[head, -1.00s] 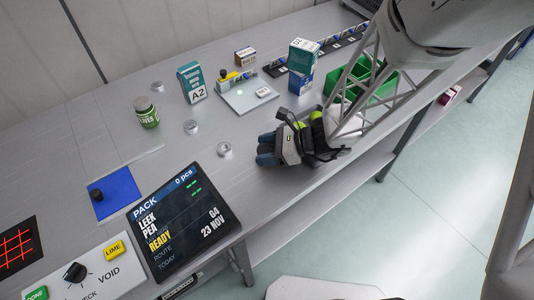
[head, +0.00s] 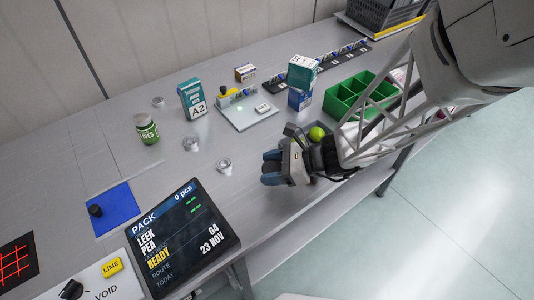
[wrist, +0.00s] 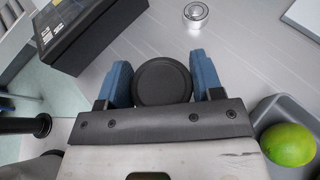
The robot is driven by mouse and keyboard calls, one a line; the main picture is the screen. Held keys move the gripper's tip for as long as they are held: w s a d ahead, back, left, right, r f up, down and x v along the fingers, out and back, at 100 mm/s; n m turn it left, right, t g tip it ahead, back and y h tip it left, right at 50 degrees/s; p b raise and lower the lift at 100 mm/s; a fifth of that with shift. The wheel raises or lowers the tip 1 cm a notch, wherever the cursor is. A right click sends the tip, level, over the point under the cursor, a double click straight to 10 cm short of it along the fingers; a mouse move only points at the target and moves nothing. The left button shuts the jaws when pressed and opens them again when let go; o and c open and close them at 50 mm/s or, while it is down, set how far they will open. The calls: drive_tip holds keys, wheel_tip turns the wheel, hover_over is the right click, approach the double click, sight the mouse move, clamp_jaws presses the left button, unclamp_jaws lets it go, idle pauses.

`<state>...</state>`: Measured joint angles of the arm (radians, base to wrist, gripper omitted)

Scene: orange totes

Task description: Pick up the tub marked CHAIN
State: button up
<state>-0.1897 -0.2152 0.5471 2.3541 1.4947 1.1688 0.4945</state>
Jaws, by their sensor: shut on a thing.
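My gripper (head: 271,168) is over the front part of the bench, right of the nearest small metal disc. In the wrist view its two blue fingers (wrist: 163,85) are closed on the sides of a round tub with a black lid (wrist: 163,82). I look almost straight down on the lid, so no marking shows. In the head view the gripper hides the tub. I cannot tell whether the tub touches the bench, and the word CHAIN is not readable anywhere.
A lime (wrist: 289,144) in a grey tray (wrist: 265,112) lies close to my gripper's right in the wrist view. The PACK screen (head: 183,236) stands front left. A green jar (head: 147,130), an A2 box (head: 192,98), a green divided crate (head: 350,97) and small metal discs (head: 224,165) stand around.

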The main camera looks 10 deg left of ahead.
drive_tip(key=s+d+r, duration=0.1)
drive_tip(key=s+d, duration=0.5)
drive_tip(key=s, duration=0.4)
drive_tip(key=shift+s, duration=0.15)
drive_tip(key=shift+r, duration=0.1)
idle(0.4)
